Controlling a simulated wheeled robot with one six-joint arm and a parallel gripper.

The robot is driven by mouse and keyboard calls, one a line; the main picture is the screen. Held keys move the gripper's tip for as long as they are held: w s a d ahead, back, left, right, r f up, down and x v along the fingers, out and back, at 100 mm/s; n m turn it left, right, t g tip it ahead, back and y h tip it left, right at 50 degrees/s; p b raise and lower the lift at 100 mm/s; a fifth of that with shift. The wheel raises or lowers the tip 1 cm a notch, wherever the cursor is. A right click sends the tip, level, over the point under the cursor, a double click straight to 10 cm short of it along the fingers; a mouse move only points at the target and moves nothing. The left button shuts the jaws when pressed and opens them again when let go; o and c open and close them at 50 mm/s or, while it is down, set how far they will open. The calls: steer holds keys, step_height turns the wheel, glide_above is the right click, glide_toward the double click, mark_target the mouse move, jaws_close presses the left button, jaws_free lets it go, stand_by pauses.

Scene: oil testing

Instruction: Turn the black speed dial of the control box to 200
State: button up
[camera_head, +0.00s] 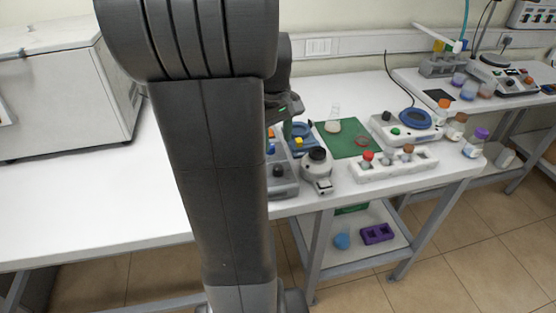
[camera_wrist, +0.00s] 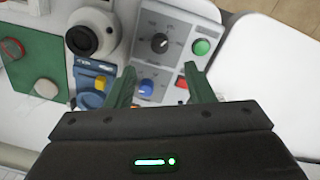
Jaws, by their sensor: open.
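The grey control box (camera_wrist: 178,20) lies below my gripper in the wrist view. Its black speed dial (camera_wrist: 160,43) sits in a dark scale with small white marks; I cannot read the setting. A green button (camera_wrist: 201,47), a blue knob (camera_wrist: 147,86) and a red switch (camera_wrist: 181,83) are on the same panel. My gripper (camera_wrist: 159,77) is open and empty, its green fingers apart over the panel, with the dial in the picture beyond the fingertips. In the head view the control box (camera_head: 284,188) is partly hidden behind my arm.
A white and black device (camera_wrist: 92,35) stands close beside the box, with a blue device with a yellow knob (camera_wrist: 99,83) near it. A green mat (camera_head: 350,140) and a white rack with bottles (camera_head: 394,174) lie to the right. The left of the white table (camera_head: 120,200) is clear.

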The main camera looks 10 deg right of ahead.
mark_target(278, 167)
step_height(278, 167, down, 10)
steer(key=shift+d+r, duration=0.15)
steer(key=shift+r, duration=0.1)
steer(key=shift+w, duration=0.1)
steer(key=c, duration=1)
steer(key=m, duration=0.4)
steer(key=shift+m, duration=2.5)
